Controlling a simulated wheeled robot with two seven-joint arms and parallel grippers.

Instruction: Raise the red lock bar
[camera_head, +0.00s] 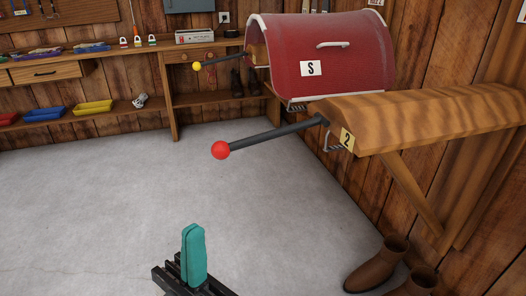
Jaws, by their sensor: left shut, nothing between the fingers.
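The red lock bar is a dark rod (275,136) ending in a red ball (221,150). It juts out to the left from the end of the wooden rack arm marked 2 (430,119) at the right. My right gripper is not in view.
A second bar with a yellow ball (197,66) juts out behind, beside a red saddle-shaped cover marked S (350,50). Brown boots (379,266) stand on the floor at lower right. A workbench with trays (93,107) lines the back wall. The grey floor (100,200) at left is clear.

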